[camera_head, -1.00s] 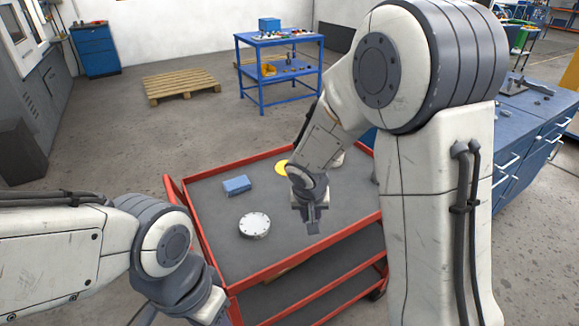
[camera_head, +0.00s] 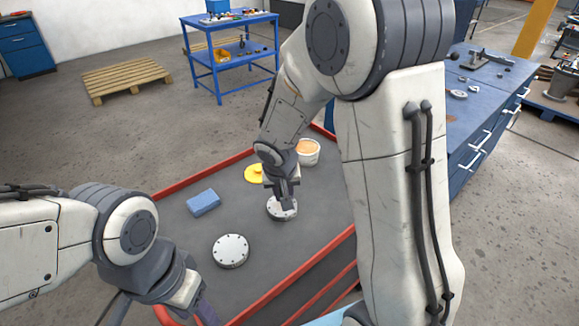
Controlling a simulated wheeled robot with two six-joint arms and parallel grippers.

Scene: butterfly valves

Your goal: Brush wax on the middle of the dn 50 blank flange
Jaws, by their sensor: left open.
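Two round grey-white flanges with bolt holes lie on the cart top, the near one (camera_head: 230,251) at its middle and the far one (camera_head: 281,209) behind and to the right. I cannot tell which is the dn 50 blank flange. An open white tub with orange-tan contents (camera_head: 307,151), seemingly the wax, stands at the back beside a yellow lid (camera_head: 254,174). No brush is visible. My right gripper (camera_head: 286,196) points down over the far flange, partly covering it; its jaws are not clear. My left gripper (camera_head: 204,308) is open at the bottom edge, partly cut off, in front of the near flange.
The red-rimmed cart (camera_head: 272,296) has a grey top with a blue block (camera_head: 203,202) on it. A blue workbench (camera_head: 485,105) stands at the right. A blue table (camera_head: 232,66) and a wooden pallet (camera_head: 125,78) stand behind, with open floor between.

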